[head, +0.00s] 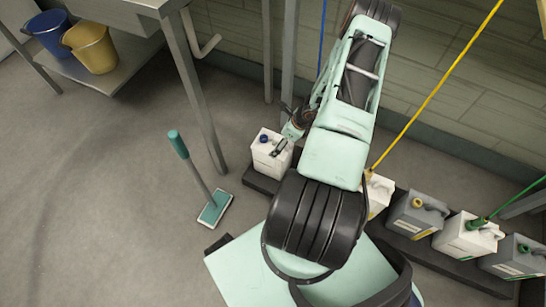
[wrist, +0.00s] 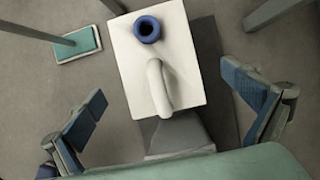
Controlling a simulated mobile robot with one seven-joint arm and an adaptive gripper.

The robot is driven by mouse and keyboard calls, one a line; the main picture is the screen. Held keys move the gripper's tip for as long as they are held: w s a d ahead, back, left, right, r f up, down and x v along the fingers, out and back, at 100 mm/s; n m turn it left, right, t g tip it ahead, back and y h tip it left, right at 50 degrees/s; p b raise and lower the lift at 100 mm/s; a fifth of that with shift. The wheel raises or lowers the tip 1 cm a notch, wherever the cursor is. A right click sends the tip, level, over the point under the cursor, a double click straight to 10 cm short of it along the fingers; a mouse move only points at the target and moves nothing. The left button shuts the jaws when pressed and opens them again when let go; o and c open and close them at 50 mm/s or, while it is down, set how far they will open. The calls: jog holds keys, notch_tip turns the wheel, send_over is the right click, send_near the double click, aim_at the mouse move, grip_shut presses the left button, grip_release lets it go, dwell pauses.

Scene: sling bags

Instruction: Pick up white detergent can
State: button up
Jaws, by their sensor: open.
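The white detergent can (head: 269,157) stands upright at the left end of a low dark plinth in the head view. It has a blue cap and a handle on top. In the wrist view the can (wrist: 182,85) lies ahead of my gripper (wrist: 180,108), seen from above, with its handle between the two spread fingers. My gripper is open and empty, with a gap between each finger and the can. In the head view my gripper (head: 290,131) is just above the can, partly hidden by my arm.
A teal-handled scrubber (head: 214,207) stands on the floor left of the can; its head shows in the wrist view (wrist: 77,44). A metal table leg (head: 195,90) rises close by. Other cans (head: 415,217) line the plinth at right. Open floor lies left.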

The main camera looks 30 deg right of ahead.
aim_at(274, 144)
jog(key=b+x, duration=0.1)
jog(key=x, duration=0.2)
jog(key=b+x, duration=0.1)
jog(key=x, duration=0.2)
jog(key=shift+w+a+f, duration=0.2)
jog(key=shift+w+a, duration=0.05)
jog(key=shift+a, duration=0.05)
jog(key=shift+r, duration=0.1)
jog(key=c, duration=1.9)
jog(key=shift+r, duration=0.1)
jog(key=shift+c, duration=0.2)
